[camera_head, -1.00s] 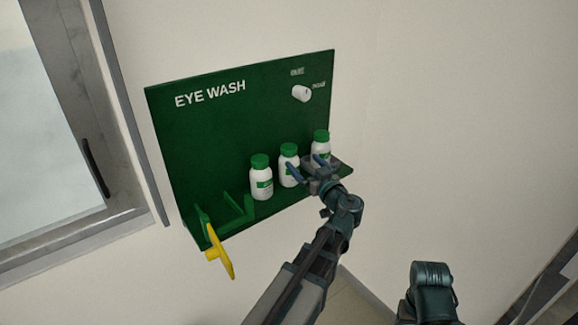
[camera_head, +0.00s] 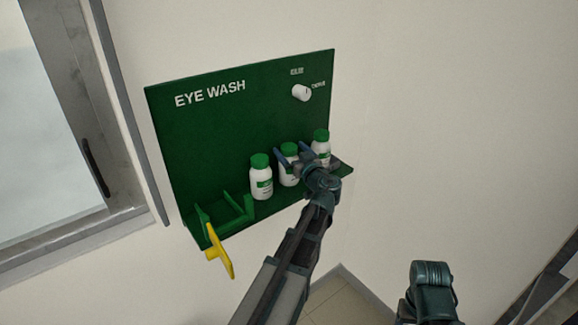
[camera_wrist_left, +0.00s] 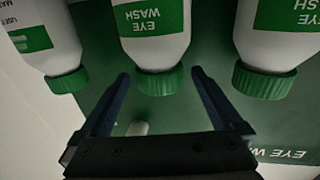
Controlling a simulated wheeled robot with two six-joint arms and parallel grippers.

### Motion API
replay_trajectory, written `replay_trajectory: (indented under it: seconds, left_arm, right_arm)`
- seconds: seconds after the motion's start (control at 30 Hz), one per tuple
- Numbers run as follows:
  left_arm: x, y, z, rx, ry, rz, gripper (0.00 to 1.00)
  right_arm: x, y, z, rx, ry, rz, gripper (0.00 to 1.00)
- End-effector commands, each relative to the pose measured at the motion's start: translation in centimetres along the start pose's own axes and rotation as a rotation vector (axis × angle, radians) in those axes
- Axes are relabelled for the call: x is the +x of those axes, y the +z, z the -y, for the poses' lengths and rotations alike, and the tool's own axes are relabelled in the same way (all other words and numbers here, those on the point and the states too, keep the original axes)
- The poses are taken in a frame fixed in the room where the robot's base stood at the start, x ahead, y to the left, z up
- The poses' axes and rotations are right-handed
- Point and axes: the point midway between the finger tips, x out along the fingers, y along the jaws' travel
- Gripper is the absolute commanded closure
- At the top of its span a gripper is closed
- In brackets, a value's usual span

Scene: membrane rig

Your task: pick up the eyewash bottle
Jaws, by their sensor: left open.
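Three white eyewash bottles with green caps stand in a row on the green shelf. In the head view they are the left bottle (camera_head: 261,183), the middle bottle (camera_head: 288,178) and the right bottle (camera_head: 323,148). My left gripper (camera_head: 289,150) is open and empty at the middle bottle's upper part. In the wrist view the scene is upside down. The middle bottle (camera_wrist_left: 152,38) is centred there, with the fingertips (camera_wrist_left: 160,76) either side of its cap. The other two bottles (camera_wrist_left: 45,40) (camera_wrist_left: 272,38) flank it outside the fingers. My right gripper is not in view.
The green EYE WASH board (camera_head: 220,125) carries a white knob (camera_head: 301,93) at upper right. Green brackets (camera_head: 237,215) and a yellow paddle (camera_head: 220,252) are at its lower left. A window frame (camera_head: 120,130) is at the left. Gaps between bottles are narrow.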

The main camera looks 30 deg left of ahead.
Motion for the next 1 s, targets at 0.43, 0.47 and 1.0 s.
replay_trajectory:
  seconds: [0.43,0.47,1.0]
  left_arm:
    - [-0.09,0.00,0.00,0.000,0.001,0.000,0.52]
    - [-0.10,0.00,-0.01,0.000,0.001,0.000,0.58]
    - [-0.11,-0.03,-0.01,0.000,0.001,-0.001,1.00]
  right_arm:
    - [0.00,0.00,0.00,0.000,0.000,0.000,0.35]
    - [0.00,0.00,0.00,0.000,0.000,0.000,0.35]
    - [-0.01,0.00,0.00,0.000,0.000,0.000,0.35]
